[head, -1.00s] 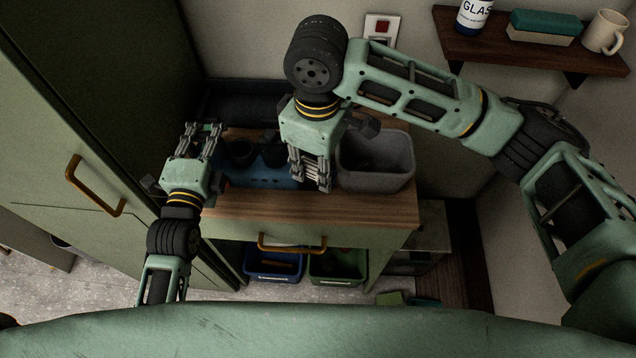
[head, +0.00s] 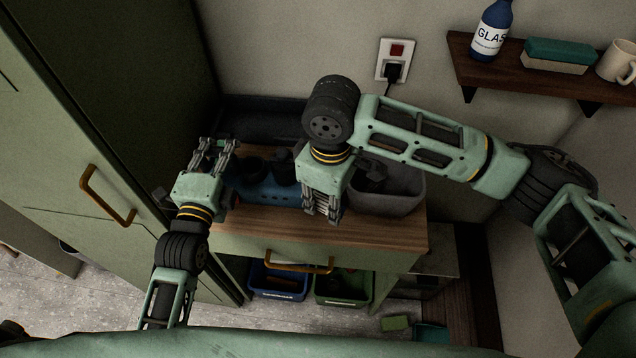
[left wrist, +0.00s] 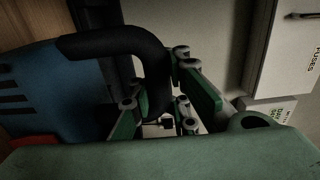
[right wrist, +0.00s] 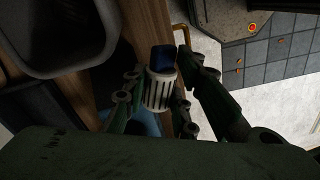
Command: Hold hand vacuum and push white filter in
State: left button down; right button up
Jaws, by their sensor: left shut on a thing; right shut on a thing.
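The hand vacuum lies on the bench top, with its blue body (head: 268,194) and black parts visible between my two arms. In the left wrist view its blue body (left wrist: 45,92) carries a curved black handle (left wrist: 122,42). My left gripper (head: 215,146) is shut on this handle, which passes between its fingers. My right gripper (head: 321,214) is shut on the white ribbed filter (right wrist: 158,92), which has a dark blue end (right wrist: 163,58). It holds the filter near the bench's front edge, right of the vacuum and apart from it.
A grey bin (head: 404,198) stands right of my right gripper on the wooden bench (head: 375,229). A wall shelf (head: 520,76) holds a bottle, brush and mug. A tall green cabinet (head: 60,120) stands close at left. Blue and green crates (head: 343,299) sit below.

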aim_at(329, 229)
notch_tip(329, 229, down, 8)
jog(key=shift+f, duration=0.1)
dwell(0.4)
jog(key=o, duration=0.7)
jog(key=shift+f, duration=0.1)
notch_tip(329, 229, up, 11)
jog(key=shift+r, duration=0.2)
jog(key=shift+o, duration=0.6)
jog(key=shift+r, duration=0.3)
jog(key=shift+s+d+r, duration=0.1)
jog(key=shift+s, duration=0.1)
jog(key=shift+d+f, duration=0.15)
jog(key=shift+f, duration=2.85)
jog(key=shift+d+f, duration=0.1)
jog(key=shift+f, duration=2.9)
